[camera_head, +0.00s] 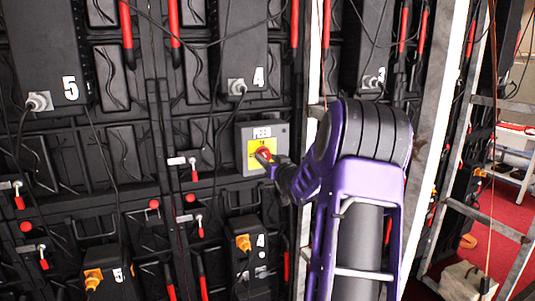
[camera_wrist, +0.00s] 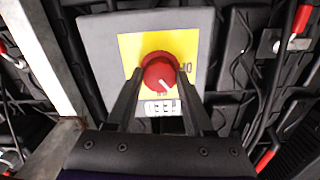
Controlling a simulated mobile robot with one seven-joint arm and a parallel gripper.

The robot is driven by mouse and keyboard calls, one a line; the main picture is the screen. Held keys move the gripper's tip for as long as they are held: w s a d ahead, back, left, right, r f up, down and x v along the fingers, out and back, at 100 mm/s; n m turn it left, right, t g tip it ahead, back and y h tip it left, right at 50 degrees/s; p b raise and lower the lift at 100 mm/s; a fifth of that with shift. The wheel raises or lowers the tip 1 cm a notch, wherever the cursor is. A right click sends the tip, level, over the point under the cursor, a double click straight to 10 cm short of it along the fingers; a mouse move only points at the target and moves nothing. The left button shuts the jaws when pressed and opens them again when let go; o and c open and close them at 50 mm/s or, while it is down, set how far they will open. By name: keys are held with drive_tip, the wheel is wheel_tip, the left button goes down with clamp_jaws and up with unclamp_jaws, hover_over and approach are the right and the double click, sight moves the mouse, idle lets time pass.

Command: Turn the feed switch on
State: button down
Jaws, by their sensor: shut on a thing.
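The feed switch (camera_head: 243,134) is a grey box with a yellow plate and a round red knob (camera_head: 263,152), fixed to the black video wall left of my arm. In the wrist view the switch box (camera_wrist: 95,50) fills the top middle, with an upside-down FEED label below the red knob (camera_wrist: 158,70). The knob's white mark points down and slightly right in that view. My gripper (camera_wrist: 160,79) has its two black fingers on either side of the knob, shut on it. In the head view my gripper (camera_head: 268,160) partly covers the knob. The lettering at the plate's right is partly hidden.
Black panels with numbered boxes (camera_head: 65,50), hanging cables and red handles surround the switch. A small box (camera_head: 247,240) with an orange plug sits below it. A metal upright (camera_head: 310,80) stands just right of it. Red floor (camera_head: 490,230) shows at the far right.

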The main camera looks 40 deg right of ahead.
drive_tip(key=m+p, duration=0.2)
drive_tip(key=m, duration=0.1)
drive_tip(key=shift+m, duration=0.4)
drive_tip(key=shift+m+p, duration=0.9)
drive_tip(key=shift+m, duration=0.8)
drive_tip(key=shift+c, duration=1.4)
unclamp_jaws()
drive_tip(key=v, duration=1.7)
drive_tip(key=shift+s+a+b, duration=0.15)
drive_tip(key=shift+s+b, duration=0.05)
drive_tip(key=shift+b, duration=0.1)
